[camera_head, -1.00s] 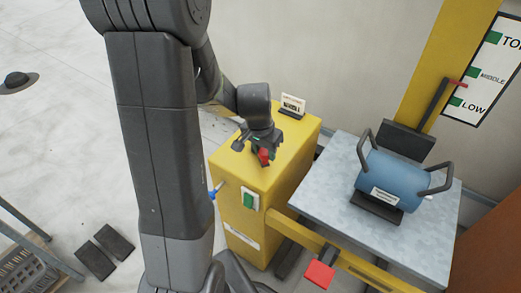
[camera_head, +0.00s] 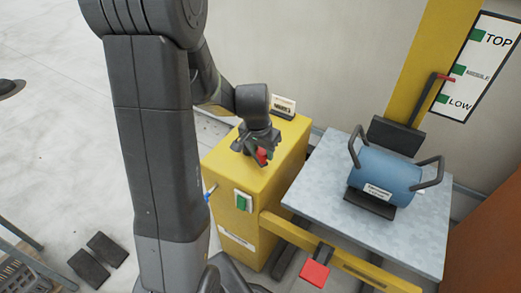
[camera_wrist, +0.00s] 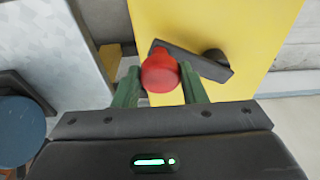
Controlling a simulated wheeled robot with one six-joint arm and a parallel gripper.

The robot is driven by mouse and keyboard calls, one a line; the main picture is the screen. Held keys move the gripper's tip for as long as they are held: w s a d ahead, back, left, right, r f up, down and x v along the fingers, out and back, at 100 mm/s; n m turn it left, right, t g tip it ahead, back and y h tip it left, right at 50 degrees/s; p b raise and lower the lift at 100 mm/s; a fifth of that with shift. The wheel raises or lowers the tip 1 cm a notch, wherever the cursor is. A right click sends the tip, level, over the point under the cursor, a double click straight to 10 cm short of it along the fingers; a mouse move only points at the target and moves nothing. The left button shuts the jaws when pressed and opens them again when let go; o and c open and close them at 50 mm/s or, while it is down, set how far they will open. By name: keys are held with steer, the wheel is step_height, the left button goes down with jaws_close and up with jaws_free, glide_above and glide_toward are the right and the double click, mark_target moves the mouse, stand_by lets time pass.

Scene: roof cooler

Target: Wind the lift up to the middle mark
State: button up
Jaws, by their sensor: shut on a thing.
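My gripper (camera_head: 259,152) is over the top of the yellow winch housing (camera_head: 222,172). In the wrist view its green fingers are shut on the red knob (camera_wrist: 160,72) of the dark crank arm (camera_wrist: 195,60), which runs right to a dark hub. The lift platform (camera_head: 338,215) is a grey metal plate beside the housing, carrying a blue cylinder (camera_head: 385,172) with two dark handles. The red pointer (camera_head: 446,76) on the platform's upright is just below the green middle mark (camera_head: 458,70). The low mark (camera_head: 443,99) is below it and the top mark (camera_head: 477,35) above.
A green switch (camera_head: 241,202) is on the housing's front, and a small sign (camera_head: 284,105) stands at its back. A red pedal-like plate (camera_head: 314,273) sits low in front. The yellow mast (camera_head: 440,45) stands behind the platform. Two dark pads lie on the floor at left.

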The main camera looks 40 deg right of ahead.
steer(key=shift+s+d, duration=0.25)
steer(key=shift+d, duration=0.7)
steer(key=shift+w+d+p, duration=0.2)
steer(key=shift+d+p, duration=0.1)
steer(key=shift+d, duration=0.8)
